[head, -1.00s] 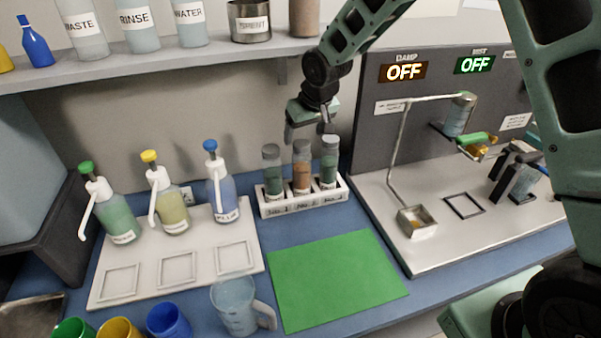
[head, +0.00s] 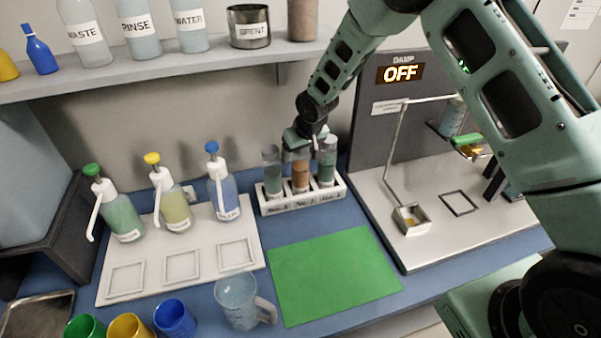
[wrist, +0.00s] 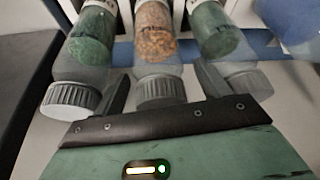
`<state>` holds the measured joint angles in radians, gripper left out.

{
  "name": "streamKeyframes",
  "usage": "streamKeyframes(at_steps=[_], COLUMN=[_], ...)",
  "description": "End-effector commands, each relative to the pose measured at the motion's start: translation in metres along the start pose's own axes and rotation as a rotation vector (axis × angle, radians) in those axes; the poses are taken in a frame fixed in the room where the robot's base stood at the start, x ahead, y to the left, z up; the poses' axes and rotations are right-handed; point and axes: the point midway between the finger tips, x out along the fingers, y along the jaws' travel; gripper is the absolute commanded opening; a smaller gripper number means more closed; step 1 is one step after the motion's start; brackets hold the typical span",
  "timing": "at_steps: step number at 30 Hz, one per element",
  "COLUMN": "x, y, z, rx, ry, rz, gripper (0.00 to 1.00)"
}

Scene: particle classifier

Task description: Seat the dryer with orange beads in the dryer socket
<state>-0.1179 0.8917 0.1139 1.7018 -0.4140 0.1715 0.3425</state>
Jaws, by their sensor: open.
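The dryer with orange beads (head: 300,176) stands upright in the middle place of a white rack (head: 301,206). In the wrist view the orange-bead dryer (wrist: 155,30) has a grey ribbed cap. My gripper (head: 299,156) is over the rack. In the wrist view my open gripper (wrist: 163,88) has one finger on each side of that dryer's cap end; whether they touch it I cannot tell. A dryer with green beads stands on each side, left (head: 272,180) and right (head: 326,165). I cannot tell which fixture is the dryer socket; my arm hides part of the right-hand station.
The grey station (head: 430,250) at right carries a bent metal tube, a small cup (head: 411,218) and a square outline (head: 459,203). A green mat (head: 335,275) lies clear before the rack. Pump bottles (head: 172,202) stand left. A shelf (head: 130,72) runs above. A jug (head: 240,300) stands in front.

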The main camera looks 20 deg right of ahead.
Motion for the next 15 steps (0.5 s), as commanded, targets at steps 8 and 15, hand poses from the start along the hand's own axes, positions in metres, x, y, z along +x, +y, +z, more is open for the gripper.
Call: streamKeyframes(at_steps=[8,15], x=[0.0000,-0.0006], y=[-0.0002,-0.0002], z=[0.0003,-0.0004], rx=[0.000,0.000], ry=[0.000,0.001], rz=[0.000,0.000], gripper=[0.28,0.01])
